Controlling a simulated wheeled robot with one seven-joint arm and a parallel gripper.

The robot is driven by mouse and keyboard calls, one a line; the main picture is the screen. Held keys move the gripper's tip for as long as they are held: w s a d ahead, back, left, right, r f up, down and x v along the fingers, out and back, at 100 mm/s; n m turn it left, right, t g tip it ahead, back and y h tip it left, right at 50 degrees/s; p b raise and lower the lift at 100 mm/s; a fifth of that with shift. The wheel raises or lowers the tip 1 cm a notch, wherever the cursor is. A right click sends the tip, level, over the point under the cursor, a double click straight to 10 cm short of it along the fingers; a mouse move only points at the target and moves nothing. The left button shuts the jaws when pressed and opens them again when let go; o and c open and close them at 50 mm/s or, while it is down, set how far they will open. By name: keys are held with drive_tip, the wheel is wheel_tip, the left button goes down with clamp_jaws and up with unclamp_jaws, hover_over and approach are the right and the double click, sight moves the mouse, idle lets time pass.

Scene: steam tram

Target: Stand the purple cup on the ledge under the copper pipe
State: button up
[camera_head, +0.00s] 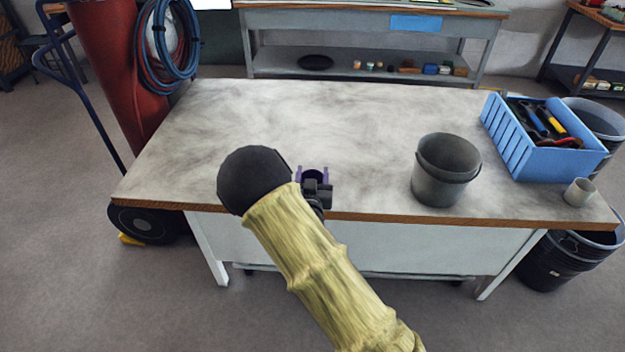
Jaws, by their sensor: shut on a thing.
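My gripper (314,183) is small and dark in the head view, over the front part of the workbench. It is shut on the purple cup (313,173), of which only small purple and dark parts show. The gripper and my arm hide much of it, and its tilt is hard to tell. I cannot tell how high it is above the bench top. No copper pipe or ledge under one can be made out in this view.
The workbench (225,110) has free room at its left and middle. On its right are a dark grey bucket (440,185), a blue crate (545,158) of tools and a small grey cup (579,192). A red cylinder (105,75) with hoses stands behind left. A shelved bench (375,20) stands behind.

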drive_tip(key=shift+f, duration=1)
drive_tip(key=shift+f, duration=0.15)
drive_tip(key=o, duration=1)
drive_tip(key=shift+r, duration=0.25)
drive_tip(key=s+b, duration=0.2)
drive_tip(key=s, duration=1)
drive_tip(key=shift+a+f, duration=0.1)
drive_tip(key=shift+a, duration=0.05)
